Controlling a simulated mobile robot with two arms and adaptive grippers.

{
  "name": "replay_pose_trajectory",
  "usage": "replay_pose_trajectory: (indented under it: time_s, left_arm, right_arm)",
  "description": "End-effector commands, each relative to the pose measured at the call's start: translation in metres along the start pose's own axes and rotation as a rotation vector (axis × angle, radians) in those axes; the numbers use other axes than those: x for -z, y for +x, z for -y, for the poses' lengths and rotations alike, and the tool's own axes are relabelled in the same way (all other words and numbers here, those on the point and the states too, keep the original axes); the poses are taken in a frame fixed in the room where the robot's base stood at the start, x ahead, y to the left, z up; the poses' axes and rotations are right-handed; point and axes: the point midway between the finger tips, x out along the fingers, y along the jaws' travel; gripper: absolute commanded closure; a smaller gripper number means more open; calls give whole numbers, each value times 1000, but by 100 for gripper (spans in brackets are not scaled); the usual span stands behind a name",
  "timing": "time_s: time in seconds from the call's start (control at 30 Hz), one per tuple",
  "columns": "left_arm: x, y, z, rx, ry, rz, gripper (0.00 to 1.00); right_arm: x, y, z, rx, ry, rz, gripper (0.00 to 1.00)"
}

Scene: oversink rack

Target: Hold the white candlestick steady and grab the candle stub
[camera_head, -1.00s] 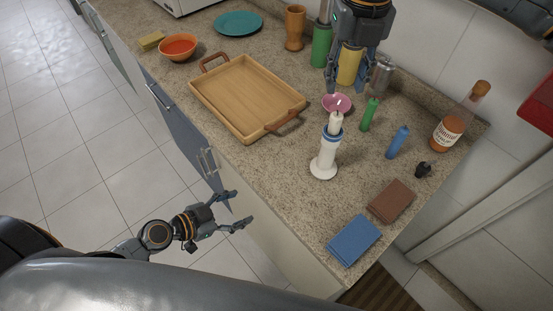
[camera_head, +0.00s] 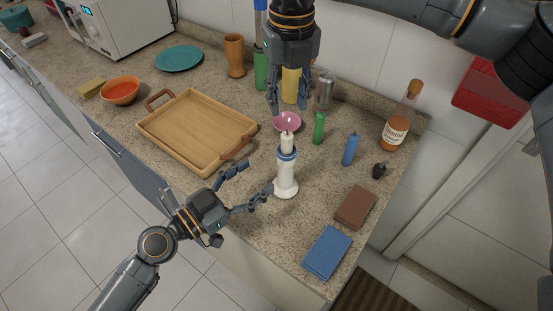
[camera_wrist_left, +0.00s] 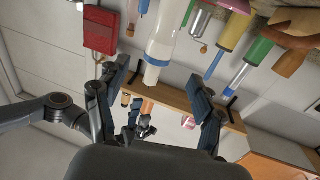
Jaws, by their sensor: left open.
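The white candlestick (camera_head: 286,178) with blue rings stands upright on the counter near its front edge. It also shows upside down in the left wrist view (camera_wrist_left: 160,45), ahead of and between the spread fingers. The short white candle stub (camera_head: 287,143) sits in its top. My left gripper (camera_head: 257,179) is open, just left of the candlestick, its fingers pointing toward the shaft; contact is not clear. My right gripper (camera_head: 287,104) is open, with fingers pointing down, above and behind the stub, apart from it.
A wooden tray (camera_head: 180,128) lies to the left. A pink bowl (camera_head: 288,122) is behind the candlestick. A green candle (camera_head: 319,128), blue candle (camera_head: 350,149) and bottle (camera_head: 395,127) stand to the right. Brown (camera_head: 355,207) and blue (camera_head: 327,252) books lie at front right.

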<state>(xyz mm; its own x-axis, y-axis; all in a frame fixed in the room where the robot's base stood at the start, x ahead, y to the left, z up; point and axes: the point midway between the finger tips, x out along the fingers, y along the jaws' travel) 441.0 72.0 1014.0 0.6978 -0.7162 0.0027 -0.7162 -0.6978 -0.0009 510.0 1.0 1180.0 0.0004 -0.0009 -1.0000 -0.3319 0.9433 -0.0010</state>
Motion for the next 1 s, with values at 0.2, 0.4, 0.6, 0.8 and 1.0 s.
replay_pose_trajectory:
  time_s: [0.2, 0.4, 0.6, 0.8, 1.0]
  left_arm:
    - [1, 46, 0, 2, -5, -4, 32]
    - [0, 78, 0, 2, -4, -1, 32]
    - [-1, 95, 0, 1, -2, 2, 32]
    - [-1, 98, 0, 0, -2, 3, 32]
    - [-1, 98, 0, 1, -1, 3, 44]
  right_arm:
    - [0, 0, 0, 0, 0, 0, 62]
    - [0, 0, 0, 0, 0, 0, 62]
    - [0, 0, 0, 0, 0, 0, 62]
    - [0, 0, 0, 0, 0, 0, 62]
    - [0, 0, 0, 0, 0, 0, 62]
